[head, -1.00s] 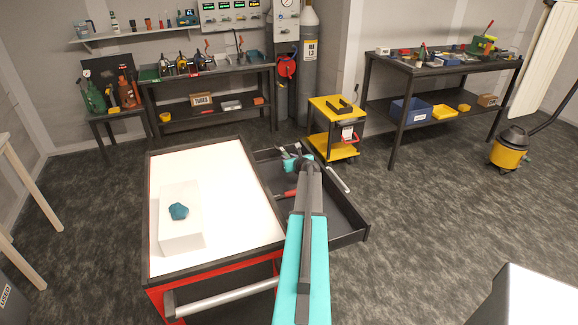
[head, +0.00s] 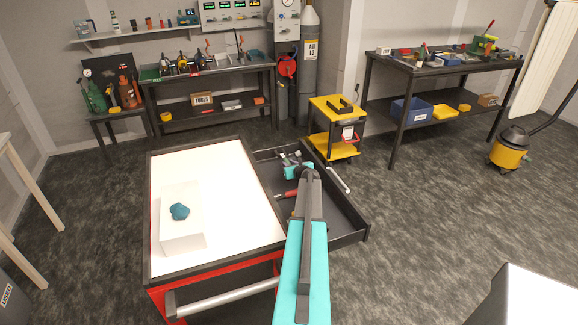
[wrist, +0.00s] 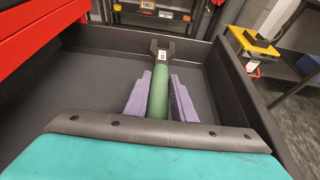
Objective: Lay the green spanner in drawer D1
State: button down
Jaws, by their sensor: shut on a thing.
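The green spanner (wrist: 158,92) has a green handle and a dark open-ended head with a small white tag. My gripper (wrist: 157,97) is shut on its handle, with a purple-grey finger on each side. The spanner points away from the wrist, over the inside of the open drawer (wrist: 82,85). In the head view my gripper (head: 291,157) is over the far part of the drawer (head: 338,212). The spanner is too small and covered to make out there. I cannot tell whether it touches the drawer floor.
A red-handled tool (head: 287,194) lies in the drawer beside the cabinet, partly near my arm. A white block (head: 182,235) with a teal lump (head: 179,211) stands on the cabinet top (head: 225,165). A yellow cart (head: 333,107) stands beyond the drawer.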

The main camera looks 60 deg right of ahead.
jog(key=shift+f+b, duration=0.5)
jog(key=shift+f, duration=0.1)
jog(key=c, duration=1.5)
grip_release()
jog(key=shift+r, duration=0.25)
jog(key=shift+r+p, duration=0.5)
jog(key=shift+p, duration=0.05)
jog(key=shift+s+a+r+b, duration=0.1)
jog(key=shift+s+a+b, duration=0.2)
jog(key=shift+s+a, duration=0.15)
jog(key=shift+b+v, duration=1)
jog(key=shift+v, duration=3)
jog(key=v, duration=0.2)
jog(key=shift+s+a+r, duration=0.1)
jog(key=shift+s+r, duration=0.15)
